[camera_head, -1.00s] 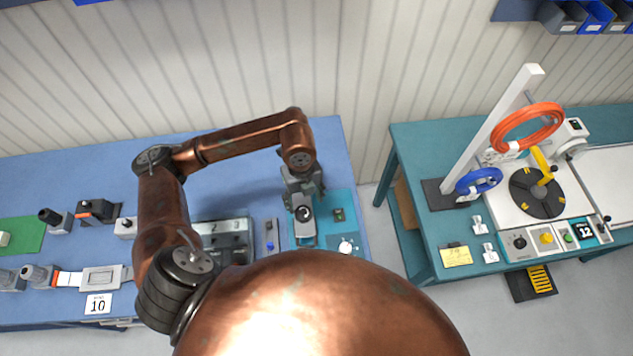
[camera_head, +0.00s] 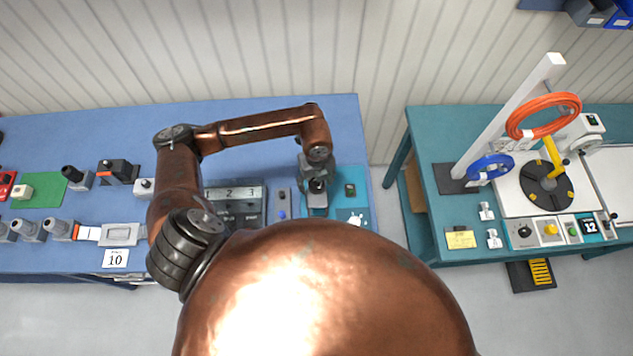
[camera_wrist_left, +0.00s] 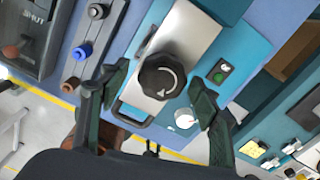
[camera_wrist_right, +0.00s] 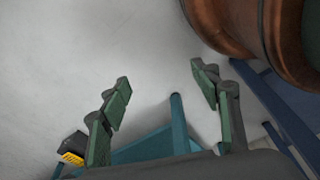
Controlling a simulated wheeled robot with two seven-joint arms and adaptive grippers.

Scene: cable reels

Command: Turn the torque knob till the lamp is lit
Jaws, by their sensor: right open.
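The torque knob (camera_wrist_left: 162,76), black and ribbed with a white curved arrow, sits on a grey metal block on a teal panel in the left wrist view. My left gripper (camera_head: 317,180) is above it in the head view. Its fingers are open in the left wrist view (camera_wrist_left: 160,84), one on each side of the knob; I cannot tell whether they touch it. A small dark box with a green spot (camera_wrist_left: 222,70), possibly the lamp, is right of the knob; I cannot tell if it is lit. My right gripper (camera_wrist_right: 160,76) is open and empty above the floor.
A white round dial (camera_wrist_left: 185,118) lies close to the knob. A teal bench (camera_head: 440,120) with reels is at right, across a gap.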

